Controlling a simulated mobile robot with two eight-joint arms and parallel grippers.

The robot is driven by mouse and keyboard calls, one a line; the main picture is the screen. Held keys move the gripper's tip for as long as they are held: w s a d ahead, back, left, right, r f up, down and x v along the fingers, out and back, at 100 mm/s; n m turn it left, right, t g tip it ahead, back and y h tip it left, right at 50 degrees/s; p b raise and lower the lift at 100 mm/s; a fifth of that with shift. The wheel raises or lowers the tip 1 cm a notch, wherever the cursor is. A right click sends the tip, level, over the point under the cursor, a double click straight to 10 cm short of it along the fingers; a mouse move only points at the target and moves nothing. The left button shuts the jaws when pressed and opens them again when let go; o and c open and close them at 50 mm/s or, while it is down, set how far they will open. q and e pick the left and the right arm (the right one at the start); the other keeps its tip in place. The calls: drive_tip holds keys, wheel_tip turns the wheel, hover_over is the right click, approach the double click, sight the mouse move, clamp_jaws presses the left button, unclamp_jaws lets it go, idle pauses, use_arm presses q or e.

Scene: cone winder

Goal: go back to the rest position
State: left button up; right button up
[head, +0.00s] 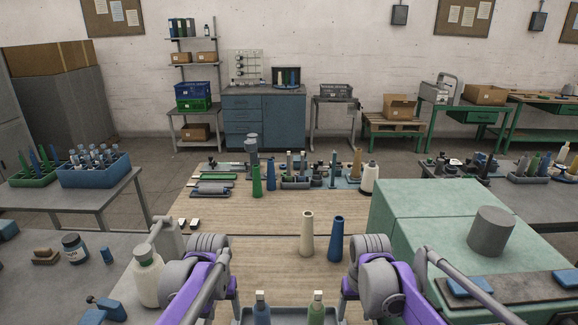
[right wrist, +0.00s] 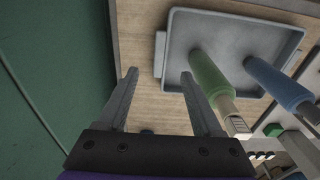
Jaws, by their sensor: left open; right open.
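My left gripper (head: 234,292) is partly seen at the bottom of the head view, left of a grey tray, with its fingertips hidden. My right gripper (right wrist: 160,88) is open and empty in the right wrist view, fingers pointing down beside the tray (right wrist: 176,45). In the head view its body (head: 350,290) shows right of the tray, mostly hidden by my arm. A green cone (right wrist: 208,75) and a blue cone (right wrist: 275,82) stand in the tray. They also show in the head view as the green cone (head: 316,313) and the blue cone (head: 262,314), with pale tops.
A cream cone (head: 306,235) and a blue cone (head: 336,240) stand on the wooden table (head: 270,215) ahead. A green machine housing (head: 420,215) stands close to my right arm. A white bottle-like cone (head: 147,275) stands by my left arm. Tools and cones crowd the table's far end.

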use_arm(q)
drive_tip(key=s+a+f+t, duration=0.1)
drive_tip(key=s+t, duration=0.1)
drive_tip(key=s, duration=0.9)
drive_tip(key=s+f+t, duration=0.2)
drive_tip(key=s, duration=0.9)
drive_tip(key=shift+s+a+t, duration=0.2)
drive_tip(key=shift+a+t, duration=0.15)
drive_tip(key=shift+t, duration=0.05)
use_arm(e)
drive_tip(key=s+f+t, duration=0.1)
drive_tip(key=s+t, duration=0.1)
drive_tip(key=s, duration=0.9)
drive_tip(key=s+d+f+t, duration=0.1)
drive_tip(key=s+f+t, duration=0.1)
drive_tip(key=s, duration=0.9)
drive_tip(key=shift+d+t, duration=0.3)
drive_tip(key=shift+t, duration=0.1)
use_arm(q)
drive_tip(key=shift+f, duration=0.1)
use_arm(e)
drive_tip(key=shift+s, duration=0.1)
